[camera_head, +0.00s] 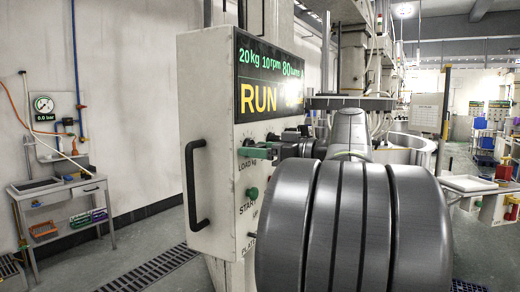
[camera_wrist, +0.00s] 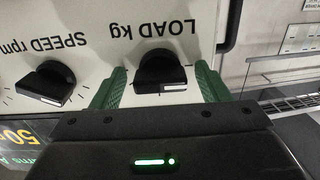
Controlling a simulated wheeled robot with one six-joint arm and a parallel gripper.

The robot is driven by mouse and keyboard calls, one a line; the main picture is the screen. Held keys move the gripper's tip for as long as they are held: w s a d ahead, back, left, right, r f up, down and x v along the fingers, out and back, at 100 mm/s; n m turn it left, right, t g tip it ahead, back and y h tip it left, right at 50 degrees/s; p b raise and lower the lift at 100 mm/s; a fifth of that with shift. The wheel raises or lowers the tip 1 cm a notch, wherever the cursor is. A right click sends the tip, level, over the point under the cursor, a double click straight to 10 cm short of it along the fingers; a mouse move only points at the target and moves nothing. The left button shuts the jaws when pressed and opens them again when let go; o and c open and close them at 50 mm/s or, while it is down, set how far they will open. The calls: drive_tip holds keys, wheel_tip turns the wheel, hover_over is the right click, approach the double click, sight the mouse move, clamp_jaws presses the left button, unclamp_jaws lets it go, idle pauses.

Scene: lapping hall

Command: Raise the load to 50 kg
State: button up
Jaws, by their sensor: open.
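The black LOAD kg knob (camera_wrist: 162,72) is on the cream control panel (camera_wrist: 90,25), under a label that appears upside down in the wrist view. It has a white pointer line on its edge. My gripper (camera_wrist: 160,78) is open, with one green finger on each side of the knob; a small gap seems to show on both sides. The display (camera_head: 268,80) reads 20 kg, 10 rpm, 80 turns and RUN, partly covered by my arm.
The SPEED rpm knob (camera_wrist: 46,82) is beside the LOAD knob. A green START button (camera_head: 253,193) is below on the panel. A black handle (camera_head: 193,185) sticks out from the cabinet side. A side table (camera_head: 60,195) stands by the left wall.

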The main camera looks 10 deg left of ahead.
drive_tip(key=c, duration=1)
drive_tip(key=shift+m, duration=0.3)
drive_tip(key=shift+o, duration=0.2)
drive_tip(key=m, duration=0.3)
drive_tip(key=shift+m, duration=0.3)
drive_tip(key=m+p, duration=0.2)
drive_tip(key=m, duration=0.2)
drive_tip(key=shift+r+m, duration=0.15)
drive_tip(key=shift+m, duration=0.15)
drive_tip(key=m+p, duration=0.3)
drive_tip(key=m, duration=0.3)
drive_tip(key=shift+p, duration=0.3)
drive_tip(key=shift+m+p, duration=0.95)
drive_tip(key=shift+m, duration=0.55)
